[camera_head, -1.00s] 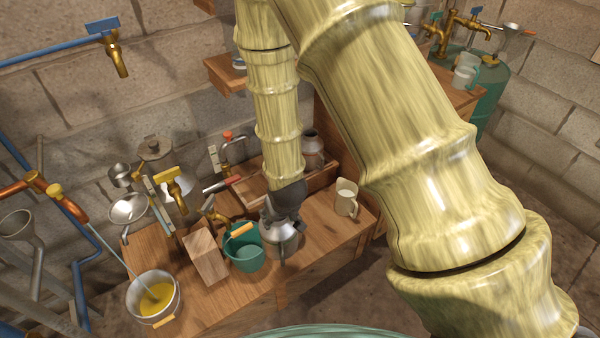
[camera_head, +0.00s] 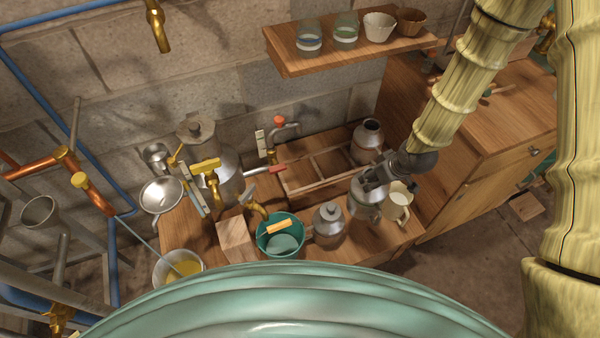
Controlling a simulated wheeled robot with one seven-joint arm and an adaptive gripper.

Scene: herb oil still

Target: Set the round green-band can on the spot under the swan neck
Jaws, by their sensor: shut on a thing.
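My gripper (camera_head: 377,184) is shut on a metal can (camera_head: 362,206) with a greenish band, right of centre in the head view. The fingers cover part of it, and I cannot tell whether its base is clear of the bench. A grey curved pipe with a red knob (camera_head: 284,132), apparently the swan neck, stands by the wall to the left of the held can. The spot under it is not clearly visible. A second lidded metal can (camera_head: 328,226) stands on the bench just left of the held one.
A cream jug (camera_head: 399,208) stands close right of the held can. Another can (camera_head: 367,137) stands in the wooden rack (camera_head: 300,189) behind. A green bucket (camera_head: 267,247), wood block (camera_head: 236,241) and still pot (camera_head: 226,172) stand left. A shelf (camera_head: 350,53) hangs above.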

